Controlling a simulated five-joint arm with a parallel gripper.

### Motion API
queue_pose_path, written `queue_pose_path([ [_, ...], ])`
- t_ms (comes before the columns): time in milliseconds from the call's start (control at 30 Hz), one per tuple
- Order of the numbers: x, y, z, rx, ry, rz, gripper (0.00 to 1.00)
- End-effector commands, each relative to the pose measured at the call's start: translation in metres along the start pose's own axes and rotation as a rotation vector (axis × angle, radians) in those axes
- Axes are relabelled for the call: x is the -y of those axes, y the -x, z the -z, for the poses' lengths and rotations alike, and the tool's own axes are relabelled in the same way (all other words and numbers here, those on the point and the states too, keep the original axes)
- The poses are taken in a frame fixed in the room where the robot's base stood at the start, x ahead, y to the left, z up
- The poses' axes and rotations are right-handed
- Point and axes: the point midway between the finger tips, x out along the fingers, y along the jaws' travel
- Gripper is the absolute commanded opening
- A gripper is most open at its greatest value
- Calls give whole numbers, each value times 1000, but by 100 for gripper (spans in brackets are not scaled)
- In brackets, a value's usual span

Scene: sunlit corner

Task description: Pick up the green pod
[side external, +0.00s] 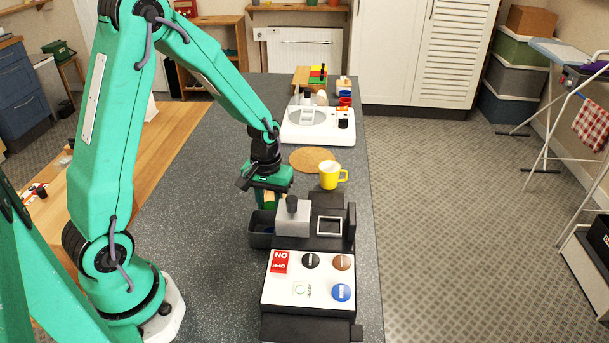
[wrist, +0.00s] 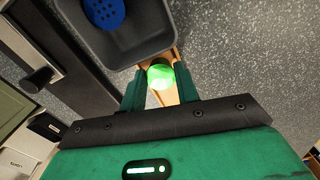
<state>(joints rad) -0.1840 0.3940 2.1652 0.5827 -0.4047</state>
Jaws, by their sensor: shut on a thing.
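The green pod (wrist: 160,74) is a bright, rounded thing between the tan-lined fingers of my gripper (wrist: 161,80) in the wrist view. My gripper is shut on it, close to the near rim of a dark grey bin (wrist: 135,52). I cannot tell whether the pod is clear of the bin's rim. In the side view my gripper (side external: 268,200) points down just above the bin (side external: 260,240), which stands at the left of the black machine. The pod is hidden in that view.
A blue pod (wrist: 104,12) lies in the bin. The black machine (side external: 312,318) has a grey block (side external: 293,222), a square frame and a button panel (side external: 308,282). A yellow mug (side external: 329,176), a cork mat (side external: 312,158) and a white scale (side external: 318,132) stand behind. The counter at left is clear.

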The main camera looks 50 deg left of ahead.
Motion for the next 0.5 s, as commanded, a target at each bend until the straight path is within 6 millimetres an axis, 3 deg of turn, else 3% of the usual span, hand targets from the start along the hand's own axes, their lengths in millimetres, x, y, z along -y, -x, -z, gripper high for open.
queue_pose_path([
  [267,0,17,1,-4,0,-2,11],
  [500,0,49,1,-5,0,-2,11],
])
